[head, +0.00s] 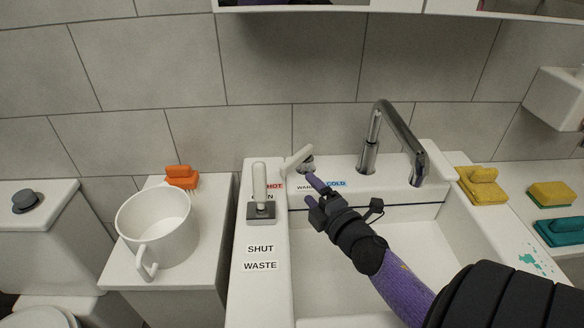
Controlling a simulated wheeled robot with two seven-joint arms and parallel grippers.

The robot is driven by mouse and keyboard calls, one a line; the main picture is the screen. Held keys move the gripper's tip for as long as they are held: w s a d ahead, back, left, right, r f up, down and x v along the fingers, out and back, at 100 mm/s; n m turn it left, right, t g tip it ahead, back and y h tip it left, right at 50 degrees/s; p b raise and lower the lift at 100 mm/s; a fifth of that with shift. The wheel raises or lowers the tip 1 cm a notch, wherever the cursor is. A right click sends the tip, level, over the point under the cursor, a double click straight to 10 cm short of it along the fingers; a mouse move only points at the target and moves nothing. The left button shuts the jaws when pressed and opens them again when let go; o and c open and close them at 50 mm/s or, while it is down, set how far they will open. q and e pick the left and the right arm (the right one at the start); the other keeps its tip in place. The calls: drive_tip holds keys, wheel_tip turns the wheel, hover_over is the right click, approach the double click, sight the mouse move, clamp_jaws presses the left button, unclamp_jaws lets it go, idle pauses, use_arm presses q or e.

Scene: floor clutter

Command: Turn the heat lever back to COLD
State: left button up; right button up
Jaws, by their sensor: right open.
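The heat lever (298,158) is a short white handle on a grey pivot at the back left of the sink. My right gripper (315,194) is open and empty. Its fingertips are just in front of and below the lever's pivot; I cannot tell whether they touch anything. My left gripper is out of view.
A white upright waste lever (260,184) stands left of the heat lever, by SHUT and WASTE labels. A metal faucet (370,142) rises to the right. A white mug (157,228) and an orange brush-like item (181,177) sit left. Sponges (552,194) lie on the right counter.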

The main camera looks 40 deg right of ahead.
sight(290, 170)
drive_tip(key=b+x, duration=0.1)
drive_tip(key=x, duration=0.3)
drive_tip(key=b+x, duration=0.1)
drive_tip(key=x, duration=0.3)
drive_tip(key=shift+w+f, duration=0.2)
drive_tip(key=shift+w, duration=0.15)
drive_tip(key=shift+w+d+r, duration=0.1)
drive_tip(key=shift+w+d, duration=0.1)
drive_tip(key=shift+w, duration=0.4)
drive_tip(key=shift+c, duration=0.2)
drive_tip(key=shift+c, duration=1.3)
drive_tip(key=c, duration=0.7)
clamp_jaws()
